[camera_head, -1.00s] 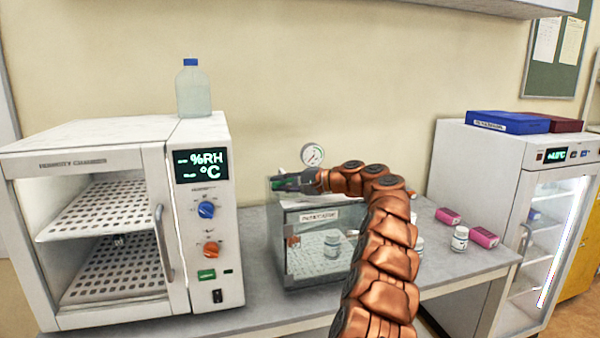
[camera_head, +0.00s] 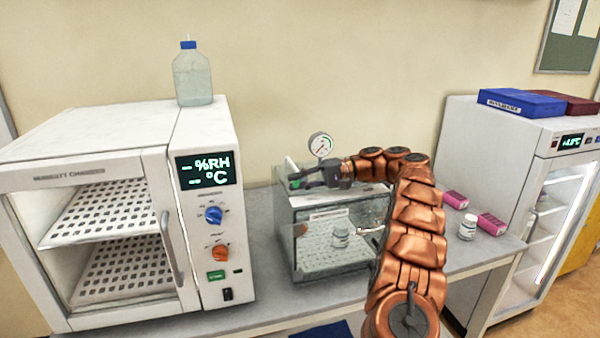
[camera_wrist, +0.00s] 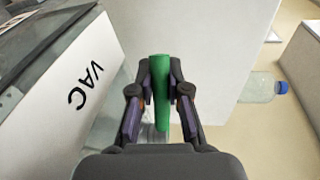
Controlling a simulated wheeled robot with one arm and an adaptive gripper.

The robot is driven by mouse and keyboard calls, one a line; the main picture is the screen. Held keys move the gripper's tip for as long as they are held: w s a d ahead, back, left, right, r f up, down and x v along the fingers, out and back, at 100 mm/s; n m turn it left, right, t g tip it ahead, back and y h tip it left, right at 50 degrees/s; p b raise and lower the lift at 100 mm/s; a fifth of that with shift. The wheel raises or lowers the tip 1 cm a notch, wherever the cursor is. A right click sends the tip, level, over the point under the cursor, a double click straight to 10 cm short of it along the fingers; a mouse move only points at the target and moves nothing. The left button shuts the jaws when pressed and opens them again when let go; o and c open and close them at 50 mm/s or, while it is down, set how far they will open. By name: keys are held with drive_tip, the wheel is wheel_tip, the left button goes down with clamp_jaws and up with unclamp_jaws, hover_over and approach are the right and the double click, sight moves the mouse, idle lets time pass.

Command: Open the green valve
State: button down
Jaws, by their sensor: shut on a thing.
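The green valve handle (camera_wrist: 162,92) is a long green bar between my gripper's fingers (camera_wrist: 160,85) in the wrist view. My gripper (camera_head: 298,183) is shut on it. In the head view a small bit of the green valve (camera_head: 296,185) shows at the fingers, at the top left of the desiccator (camera_head: 337,258), a clear-fronted box. The wrist view shows a white panel marked VAC (camera_wrist: 88,88) left of the handle. Where the handle joins the box is hidden.
The humidity chamber (camera_head: 90,145) stands close on the left, with a bottle (camera_head: 192,80) on top. A pressure gauge (camera_head: 320,145) rises behind my gripper. A white vial (camera_head: 467,227) and pink boxes (camera_head: 455,199) sit right of my arm, before a fridge (camera_head: 500,150).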

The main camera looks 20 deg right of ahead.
idle(0.6)
drive_tip(key=c, duration=1.1)
unclamp_jaws()
drive_tip(key=shift+a+f+b, duration=0.1)
drive_tip(key=shift+f+b, duration=0.05)
drive_tip(key=shift+b, duration=0.25)
